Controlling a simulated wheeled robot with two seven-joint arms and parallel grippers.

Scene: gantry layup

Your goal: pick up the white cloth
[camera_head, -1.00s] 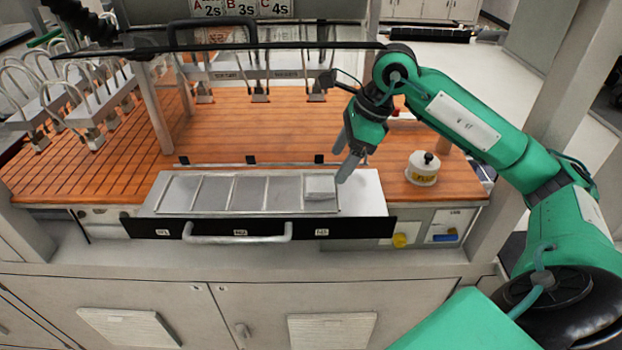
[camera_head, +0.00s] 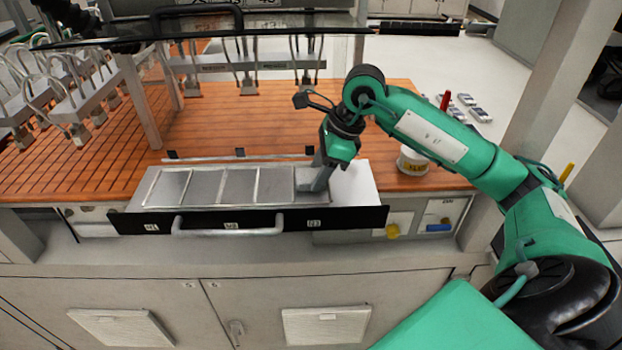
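The pale tray (camera_head: 205,187) with several compartments sits in the open drawer at the front of the wooden table. The white cloth, a small folded pale pad in the rightmost compartment in the earlier frame, is now mostly hidden by my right gripper, and I cannot make out its edges. My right gripper (camera_head: 318,180) points down into that compartment, with its fingertips at or very near the cloth. The fingers overlap in this view, so their gap and any hold on the cloth are unclear. My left gripper is out of view.
The black drawer front has a pale handle (camera_head: 228,226). Suction cups on frames hang over the slatted wooden table (camera_head: 225,120). A upright post stands at left.

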